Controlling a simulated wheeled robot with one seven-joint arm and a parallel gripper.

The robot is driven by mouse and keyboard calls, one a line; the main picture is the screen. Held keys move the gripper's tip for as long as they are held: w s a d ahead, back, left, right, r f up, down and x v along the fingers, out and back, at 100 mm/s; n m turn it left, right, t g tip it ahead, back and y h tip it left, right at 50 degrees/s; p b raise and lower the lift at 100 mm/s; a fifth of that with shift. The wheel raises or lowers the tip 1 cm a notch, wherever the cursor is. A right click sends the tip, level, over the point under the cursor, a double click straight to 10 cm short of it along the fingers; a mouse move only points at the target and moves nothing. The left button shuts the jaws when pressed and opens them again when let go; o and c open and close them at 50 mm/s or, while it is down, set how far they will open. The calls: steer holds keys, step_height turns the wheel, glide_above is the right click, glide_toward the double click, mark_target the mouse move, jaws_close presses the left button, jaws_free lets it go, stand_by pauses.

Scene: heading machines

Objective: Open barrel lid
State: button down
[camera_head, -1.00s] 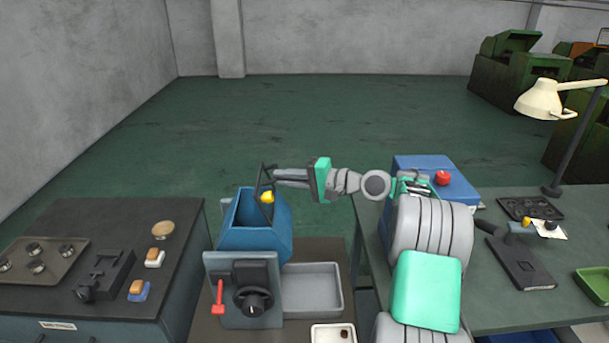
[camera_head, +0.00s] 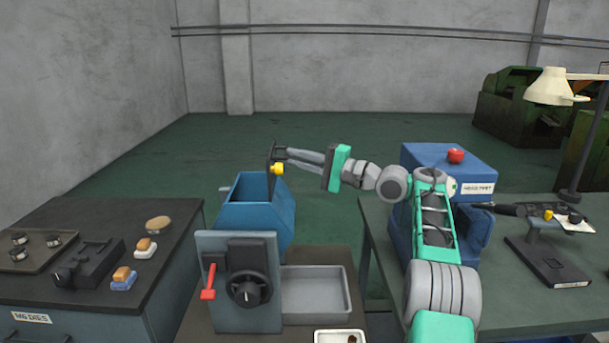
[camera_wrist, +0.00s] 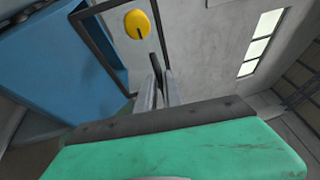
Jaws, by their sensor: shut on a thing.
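The blue barrel (camera_head: 257,219) stands left of centre in the head view, its top open. Its lid (camera_head: 270,172), a dark-framed panel with a yellow knob (camera_head: 277,169), stands raised, nearly upright, at the barrel's right side. In the wrist view the lid's dark frame (camera_wrist: 100,52) and knob (camera_wrist: 138,24) are close ahead, with the blue barrel wall (camera_wrist: 45,65) at left. My gripper (camera_head: 281,154) reaches in from the right. Its fingers (camera_wrist: 157,75) are shut on the lid's frame edge; the exact contact is small and partly hidden.
A black handwheel (camera_head: 249,289) and red lever (camera_head: 208,284) are on the barrel machine's front. A grey tray (camera_head: 315,293) lies right of it. A dark bench (camera_head: 90,225) is at left; a blue tester (camera_head: 447,160) and lamp (camera_head: 549,87) are at right.

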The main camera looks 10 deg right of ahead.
steer(key=shift+a, duration=0.1)
stand_by(0.4)
steer(key=c, duration=1.7)
jaws_free()
steer(key=shift+s+a, duration=0.1)
steer(key=shift+s, duration=0.05)
steer(key=shift+c, duration=0.2)
steer(key=shift+o, duration=1.3)
steer(key=shift+f+b, duration=0.1)
steer(key=shift+b, duration=0.25)
